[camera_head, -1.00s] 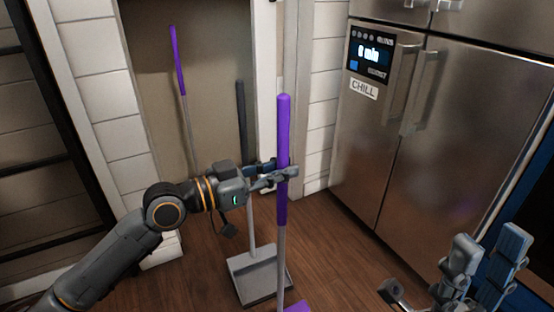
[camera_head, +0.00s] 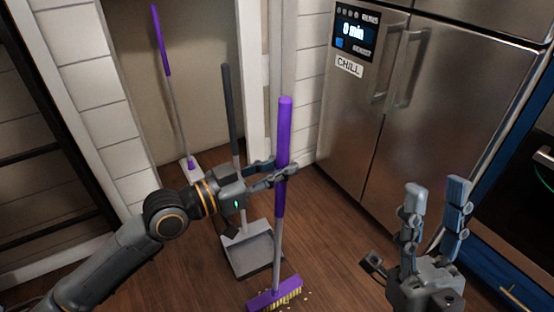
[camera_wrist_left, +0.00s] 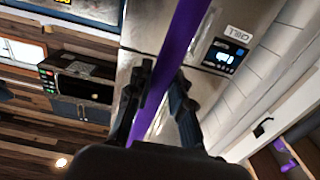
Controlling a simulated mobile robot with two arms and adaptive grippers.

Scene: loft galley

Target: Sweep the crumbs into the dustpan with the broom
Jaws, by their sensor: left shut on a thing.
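The broom (camera_head: 281,205) has a purple grip, a grey pole and a purple head with yellow bristles (camera_head: 276,293) low over the wooden floor. My left gripper (camera_head: 285,170) is shut on its purple grip and holds it nearly upright; the grip also crosses the left wrist view (camera_wrist_left: 180,45). The grey dustpan (camera_head: 252,254) is on the floor just behind and left of the bristles, its dark handle (camera_head: 229,105) standing up. A few small pale crumbs (camera_head: 308,293) lie beside the bristles. My right gripper (camera_head: 436,195) is open and empty at the right, fingers pointing up.
A steel fridge (camera_head: 420,130) stands at the right, with blue cabinets beside it. Another purple-handled tool (camera_head: 161,42) with a pale base leans in the alcove behind. White panelled walls flank the alcove. Bare wooden floor (camera_head: 330,240) lies between the broom and the fridge.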

